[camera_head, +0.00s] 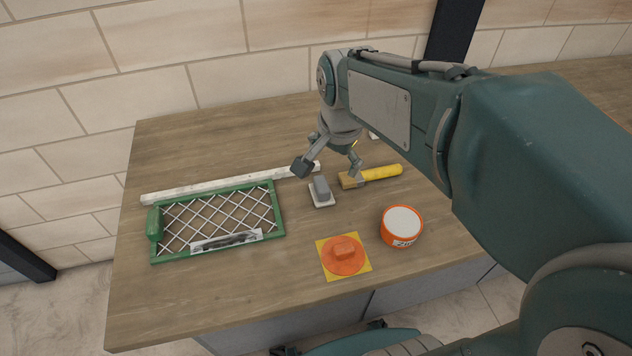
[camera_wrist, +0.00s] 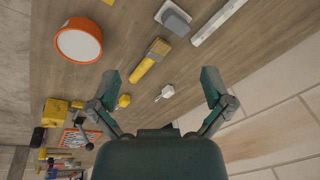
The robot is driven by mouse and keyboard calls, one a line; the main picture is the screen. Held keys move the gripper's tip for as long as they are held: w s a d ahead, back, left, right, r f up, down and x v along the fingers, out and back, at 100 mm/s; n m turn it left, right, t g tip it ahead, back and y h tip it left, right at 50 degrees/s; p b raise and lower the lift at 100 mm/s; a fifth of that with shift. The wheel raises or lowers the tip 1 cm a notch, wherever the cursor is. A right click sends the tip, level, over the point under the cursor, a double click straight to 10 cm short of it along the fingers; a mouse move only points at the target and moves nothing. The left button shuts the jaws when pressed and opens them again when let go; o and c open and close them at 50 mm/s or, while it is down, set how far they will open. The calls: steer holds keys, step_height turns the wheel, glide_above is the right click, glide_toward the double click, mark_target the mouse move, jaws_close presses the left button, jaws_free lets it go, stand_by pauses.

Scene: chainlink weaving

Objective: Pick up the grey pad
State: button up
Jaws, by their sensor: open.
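The grey pad (camera_head: 321,186) is a small grey block on a pale base, lying on the wooden table near the middle. The gripper does not touch the pad as far as I can see.
A yellow-handled brush (camera_head: 378,174) lies right of the pad. An orange tin (camera_head: 401,226) and an orange piece on a yellow square (camera_head: 343,254) are in front. A green mesh frame (camera_head: 218,219) and a white strip (camera_head: 215,186) lie left. The table's left front is clear.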

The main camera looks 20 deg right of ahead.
mark_target(322, 183)
steer(key=w+f+m+g, duration=0.1)
steer(key=w+f+m, duration=0.1)
steer(key=w, duration=0.1)
steer(key=w+f+m, duration=0.3)
steer(key=w+f+m+g, duration=0.1)
steer(key=w+f+m, duration=0.1)
steer(key=w+f, duration=0.1)
steer(key=shift+w+d+m+g, duration=0.15)
steer(key=shift+w+m+g, duration=0.15)
steer(key=shift+m, duration=0.1)
steer(key=shift+a+f, duration=0.25)
steer(key=f, duration=0.3)
steer(key=d+f, duration=0.1)
steer(key=f, duration=0.2)
steer(key=shift+d, duration=0.15)
steer(key=f, duration=0.4)
steer(key=shift+s+a+f, duration=0.1)
steer(key=shift+a+f, duration=0.1)
steer(key=shift+f, duration=0.1)
steer(key=shift+d, duration=0.1)
steer(key=c, duration=0.9)
